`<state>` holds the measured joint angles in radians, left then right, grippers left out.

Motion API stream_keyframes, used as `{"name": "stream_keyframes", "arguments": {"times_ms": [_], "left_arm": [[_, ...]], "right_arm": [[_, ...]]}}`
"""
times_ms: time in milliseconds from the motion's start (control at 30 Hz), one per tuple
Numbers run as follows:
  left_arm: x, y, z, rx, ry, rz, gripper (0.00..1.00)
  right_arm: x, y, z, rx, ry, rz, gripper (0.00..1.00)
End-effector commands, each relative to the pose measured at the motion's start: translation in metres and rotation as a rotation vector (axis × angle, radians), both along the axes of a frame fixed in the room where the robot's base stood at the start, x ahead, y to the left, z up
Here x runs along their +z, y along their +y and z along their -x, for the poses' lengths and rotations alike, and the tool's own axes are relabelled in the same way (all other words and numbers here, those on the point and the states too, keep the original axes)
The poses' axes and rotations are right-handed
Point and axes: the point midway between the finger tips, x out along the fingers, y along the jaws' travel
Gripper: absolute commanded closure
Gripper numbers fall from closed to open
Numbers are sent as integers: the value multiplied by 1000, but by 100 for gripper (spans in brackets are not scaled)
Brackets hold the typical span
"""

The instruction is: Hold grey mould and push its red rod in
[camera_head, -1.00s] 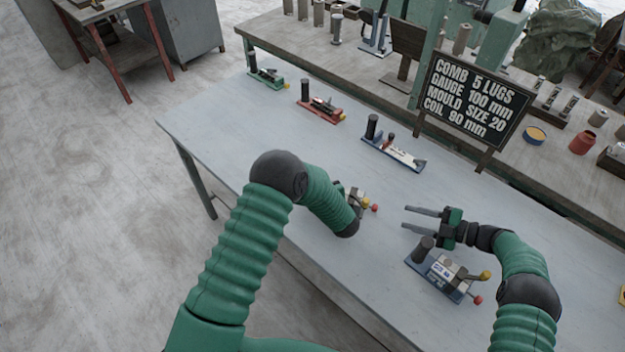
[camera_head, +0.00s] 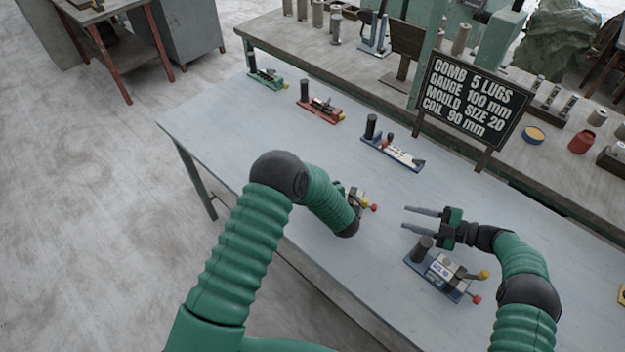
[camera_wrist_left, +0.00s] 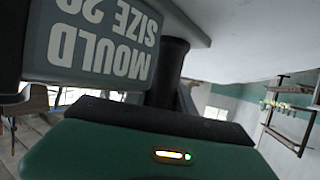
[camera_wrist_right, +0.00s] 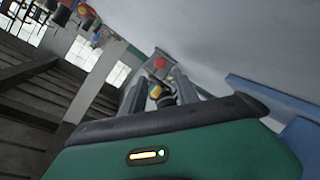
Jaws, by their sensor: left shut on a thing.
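The grey mould (camera_head: 356,198) is mostly hidden behind my left arm in the head view; its red knob (camera_head: 374,208) and a yellow knob (camera_head: 365,198) stick out to the right. In the left wrist view its grey face (camera_wrist_left: 95,45) carries upside-down "MOULD SIZE" lettering, the number partly cut off. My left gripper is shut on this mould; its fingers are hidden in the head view. My right gripper (camera_head: 404,218) is open and empty, right of the red knob, fingers pointing at it. In the right wrist view the red knob (camera_wrist_right: 160,62) and yellow knob (camera_wrist_right: 156,91) show ahead, between the fingers.
Another mould on a blue base (camera_head: 438,273), with a yellow and a red knob, lies just below my right gripper. A blue (camera_head: 392,152), a red (camera_head: 321,108) and a green (camera_head: 267,77) fixture stand farther back. A black sign (camera_head: 470,97) stands at the table's back edge.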

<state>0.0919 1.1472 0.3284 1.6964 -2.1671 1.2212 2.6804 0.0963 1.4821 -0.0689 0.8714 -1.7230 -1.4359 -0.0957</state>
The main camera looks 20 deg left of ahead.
Motion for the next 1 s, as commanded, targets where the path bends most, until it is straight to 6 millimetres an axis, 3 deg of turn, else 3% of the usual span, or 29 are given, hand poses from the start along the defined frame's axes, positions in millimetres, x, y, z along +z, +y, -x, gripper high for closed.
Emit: {"name": "stream_keyframes", "arguments": {"times_ms": [800, 1000], "left_arm": [[-1, 1, 1, 2, 3, 0, 100], [-1, 1, 1, 2, 3, 0, 100]], "right_arm": [[0, 0, 0, 0, 0, 0, 64], [0, 0, 0, -1, 0, 0, 88]]}}
